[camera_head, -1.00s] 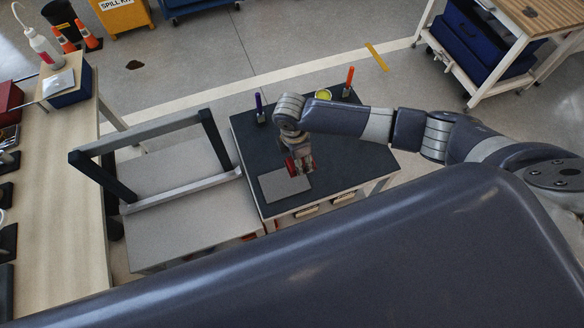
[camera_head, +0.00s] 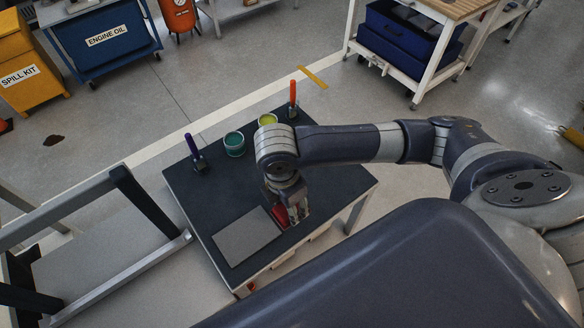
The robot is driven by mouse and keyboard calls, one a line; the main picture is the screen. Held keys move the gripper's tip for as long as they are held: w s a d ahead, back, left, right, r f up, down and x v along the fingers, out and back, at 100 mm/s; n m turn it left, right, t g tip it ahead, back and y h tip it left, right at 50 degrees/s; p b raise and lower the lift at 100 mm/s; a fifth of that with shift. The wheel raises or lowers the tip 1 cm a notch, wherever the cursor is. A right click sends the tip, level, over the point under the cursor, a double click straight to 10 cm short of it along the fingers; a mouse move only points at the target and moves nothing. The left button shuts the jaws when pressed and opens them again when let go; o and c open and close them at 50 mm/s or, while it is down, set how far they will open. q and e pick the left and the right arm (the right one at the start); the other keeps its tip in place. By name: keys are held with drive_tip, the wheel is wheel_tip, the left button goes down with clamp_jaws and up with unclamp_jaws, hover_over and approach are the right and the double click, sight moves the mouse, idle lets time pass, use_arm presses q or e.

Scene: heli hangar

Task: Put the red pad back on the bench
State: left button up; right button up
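My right gripper (camera_head: 298,213) points down over the dark-topped bench (camera_head: 232,180), at the right edge of a grey rectangular plate (camera_head: 246,238). The red pad (camera_head: 280,216) shows at its fingertips, with red on the left of the fingers and between them. The fingers look shut on it. The wrist hides part of the pad, and I cannot tell whether its lower edge touches the bench top. My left gripper is not in view.
On the bench stand a purple marker-like item (camera_head: 195,153), a teal pot (camera_head: 235,144), a yellow pot (camera_head: 267,120) and an orange item (camera_head: 293,98). A grey frame (camera_head: 75,205) stands to the left. Open floor lies behind.

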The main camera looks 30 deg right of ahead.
drive_tip(key=shift+s+d+f+b, duration=0.2)
drive_tip(key=shift+d+b, duration=0.15)
drive_tip(key=shift+w+d, duration=0.1)
drive_tip(key=w+d, duration=0.1)
drive_tip(key=w, duration=0.3)
drive_tip(key=w+d+p, duration=0.1)
drive_tip(key=w+d, duration=0.1)
drive_tip(key=w, duration=0.2)
drive_tip(key=w+d+f, duration=0.1)
drive_tip(key=w+d, duration=0.1)
drive_tip(key=w, duration=0.2)
drive_tip(key=shift+w+d+p, duration=0.2)
drive_tip(key=shift+w+p, duration=0.1)
drive_tip(key=shift+w+d+f, duration=0.1)
drive_tip(key=shift+w+d, duration=0.3)
drive_tip(key=shift+w, duration=0.4)
wheel_tip(320, 180, down, 3)
drive_tip(key=shift+r+p, duration=0.2)
drive_tip(key=shift+p, duration=0.2)
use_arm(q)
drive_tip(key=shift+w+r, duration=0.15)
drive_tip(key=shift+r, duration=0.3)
use_arm(e)
drive_tip(key=shift+f, duration=0.5)
drive_tip(key=shift+f, duration=0.1)
drive_tip(key=o, duration=0.9)
